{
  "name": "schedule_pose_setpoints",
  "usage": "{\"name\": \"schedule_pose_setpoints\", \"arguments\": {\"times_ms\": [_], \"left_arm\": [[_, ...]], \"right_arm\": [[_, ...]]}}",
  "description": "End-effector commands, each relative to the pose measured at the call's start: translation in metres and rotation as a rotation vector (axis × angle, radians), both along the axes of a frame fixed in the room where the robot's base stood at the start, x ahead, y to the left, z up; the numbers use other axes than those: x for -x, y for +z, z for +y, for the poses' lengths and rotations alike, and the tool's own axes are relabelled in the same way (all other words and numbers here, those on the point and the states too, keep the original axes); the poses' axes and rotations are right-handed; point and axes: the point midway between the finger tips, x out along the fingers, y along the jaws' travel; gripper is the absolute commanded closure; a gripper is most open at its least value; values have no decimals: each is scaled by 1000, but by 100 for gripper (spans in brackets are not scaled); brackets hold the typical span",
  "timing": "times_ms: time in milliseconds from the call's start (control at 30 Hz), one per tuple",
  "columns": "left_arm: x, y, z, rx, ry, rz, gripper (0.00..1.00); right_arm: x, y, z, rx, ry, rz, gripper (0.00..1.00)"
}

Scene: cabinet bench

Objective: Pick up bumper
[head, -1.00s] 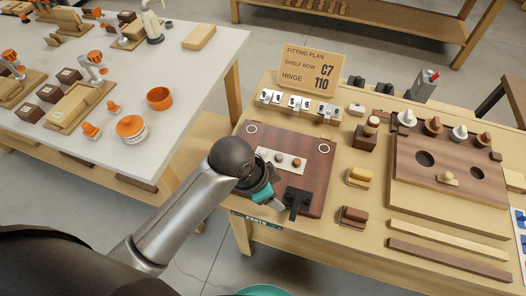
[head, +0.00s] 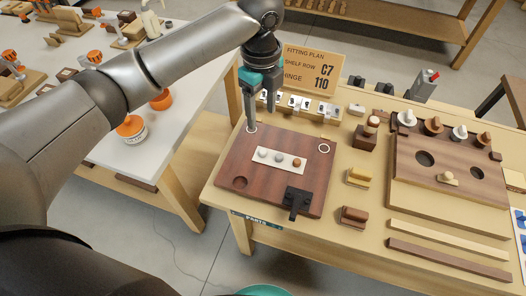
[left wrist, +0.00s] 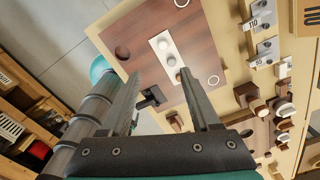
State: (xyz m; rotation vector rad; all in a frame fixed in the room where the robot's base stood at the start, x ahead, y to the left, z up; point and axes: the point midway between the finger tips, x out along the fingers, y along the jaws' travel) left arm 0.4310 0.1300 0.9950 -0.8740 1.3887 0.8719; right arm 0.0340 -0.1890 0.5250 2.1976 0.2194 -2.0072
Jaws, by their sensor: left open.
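Three small round bumpers sit in a row on a white strip (head: 283,169) on the dark red-brown board: a grey one (head: 263,153), a middle one (head: 279,157) and a brown one (head: 297,163). I cannot tell which one the task means. My left gripper (head: 260,121) is open and empty, pointing down above the board's far left corner, apart from the strip. In the left wrist view the white strip (left wrist: 158,37) shows beyond the open fingers, and one fingertip partly covers its near end. My right gripper is not in view.
The board (head: 225,160) has a round recess (head: 240,182), two white rings and a black bracket (head: 297,201). Silver hinges (head: 318,105) and the fitting plan sign (head: 312,70) stand behind. Wooden blocks and a peg board (head: 450,150) fill the right.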

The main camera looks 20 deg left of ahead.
Motion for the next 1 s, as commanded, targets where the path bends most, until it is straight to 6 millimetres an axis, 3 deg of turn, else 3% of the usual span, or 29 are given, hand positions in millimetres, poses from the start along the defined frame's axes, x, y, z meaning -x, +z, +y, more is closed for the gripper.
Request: {"name": "schedule_pose_setpoints", "arguments": {"times_ms": [400, 667, 1000], "left_arm": [[0, -80, 1, -2, -2, 5, 37], [-1, -100, 0, -1, -2, 0, 37], [-6, -146, -1, -3, -3, 3, 37]], "right_arm": [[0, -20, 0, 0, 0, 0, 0], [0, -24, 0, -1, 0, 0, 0], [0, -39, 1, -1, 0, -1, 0]]}}
